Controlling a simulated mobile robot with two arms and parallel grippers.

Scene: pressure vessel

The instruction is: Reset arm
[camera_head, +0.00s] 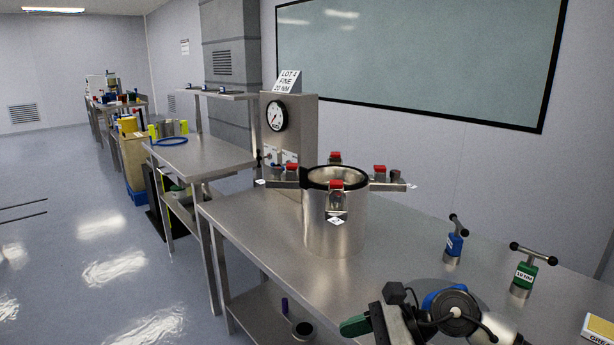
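My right arm comes in at the bottom right. Its gripper (372,326) hangs over the table's front edge, with a dark green rounded piece at its tip. I cannot tell whether that piece is a finger or something held, nor whether the gripper is open or shut. My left gripper is not in view. A steel pressure vessel (334,226) stands upright and open on the steel table (270,237), apart from my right gripper. Several red-topped clamps (336,186) sit around its black rim.
Behind my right arm stand a blue T-handle tool (454,243) and a green one (523,275). A yellow-and-white box (598,329) lies at the right edge. A gauge panel (289,130) stands behind the vessel. A second bench (203,156) is at the left, with open floor beyond.

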